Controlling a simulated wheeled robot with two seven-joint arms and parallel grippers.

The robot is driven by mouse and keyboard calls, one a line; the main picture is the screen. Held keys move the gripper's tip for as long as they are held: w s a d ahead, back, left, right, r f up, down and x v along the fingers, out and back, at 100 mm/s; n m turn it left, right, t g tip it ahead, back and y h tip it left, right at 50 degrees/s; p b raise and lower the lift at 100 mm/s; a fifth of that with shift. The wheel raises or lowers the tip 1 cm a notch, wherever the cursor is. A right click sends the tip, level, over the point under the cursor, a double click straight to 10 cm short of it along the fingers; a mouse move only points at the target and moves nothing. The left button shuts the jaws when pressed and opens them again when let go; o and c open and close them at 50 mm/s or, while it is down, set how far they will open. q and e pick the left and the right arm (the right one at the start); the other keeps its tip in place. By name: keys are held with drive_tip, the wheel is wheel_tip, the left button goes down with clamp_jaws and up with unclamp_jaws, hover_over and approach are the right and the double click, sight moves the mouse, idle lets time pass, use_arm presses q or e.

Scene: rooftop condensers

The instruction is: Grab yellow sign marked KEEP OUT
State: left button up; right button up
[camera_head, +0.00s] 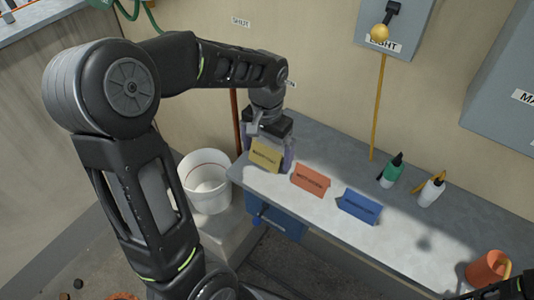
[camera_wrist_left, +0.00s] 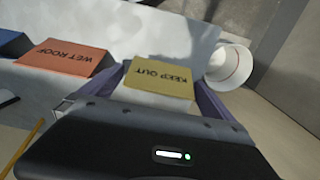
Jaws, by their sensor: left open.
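The yellow KEEP OUT sign (camera_head: 265,155) is a small folded tent sign near the left end of the grey bench (camera_head: 330,235). My left gripper (camera_head: 268,152) is over it from behind. In the left wrist view the yellow sign (camera_wrist_left: 160,78) lies between the two purple fingers of my open left gripper (camera_wrist_left: 160,88). I cannot tell whether the fingers touch it. An orange WET ROOF sign (camera_head: 310,180) and a blue sign (camera_head: 359,206) stand to its right in the head view. Only a dark part at the lower right corner may belong to my right arm.
A white bucket (camera_head: 206,182) stands left of the bench end. A yellow cord (camera_head: 377,110) hangs from the LIGHT box.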

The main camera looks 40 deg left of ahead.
use_arm(q)
drive_tip(key=shift+c, duration=0.6)
drive_tip(key=c, duration=1.2)
drive_tip(key=shift+o, duration=0.2)
drive_tip(key=shift+r, duration=0.1)
wheel_tip(320, 180, up, 10)
drive_tip(key=shift+f+b, duration=0.1)
drive_tip(key=shift+b, duration=0.3)
